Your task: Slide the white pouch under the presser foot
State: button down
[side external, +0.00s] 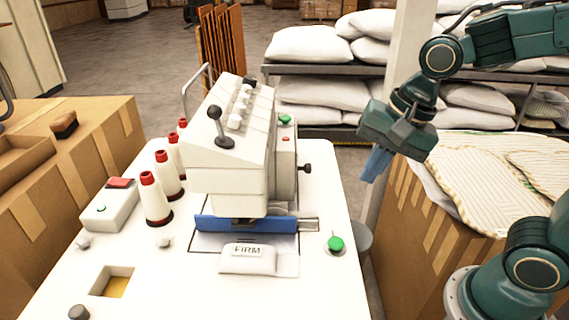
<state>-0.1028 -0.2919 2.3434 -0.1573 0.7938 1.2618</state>
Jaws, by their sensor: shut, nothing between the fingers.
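The white pouch (248,259), marked FIRM, lies flat on the white machine table in front of the sewing head. Its far edge is close to the blue bar (222,223) at the base of the head. The presser foot area (243,221) is a small dark spot under the head, and the foot itself is too small to make out clearly. My gripper (376,166) is shut and empty. It hangs in the air to the right of the machine, beyond the table's right edge and well apart from the pouch. Its blue fingers point down.
Several thread cones (157,201) and a switch box (110,205) stand left of the head. A green button (335,244) sits right of the pouch. The table (200,295) has a square opening (113,281) at front left. A carton (430,230) of striped covers stands at right.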

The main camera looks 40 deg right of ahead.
aim_at(295, 256)
jog(key=w+a+f+m+g+y, duration=0.1)
jog(key=w+a+f+m, duration=0.4)
jog(key=m, duration=0.5)
jog(key=shift+a+f+g, duration=0.55)
jog(key=shift+f+g, duration=0.15)
jog(key=shift+f, duration=0.15)
jog(key=shift+x, duration=4.85)
jog(key=shift+w, duration=0.1)
jog(key=shift+a, duration=0.1)
jog(key=shift+w+a, duration=0.3)
jog(key=shift+a, duration=0.7)
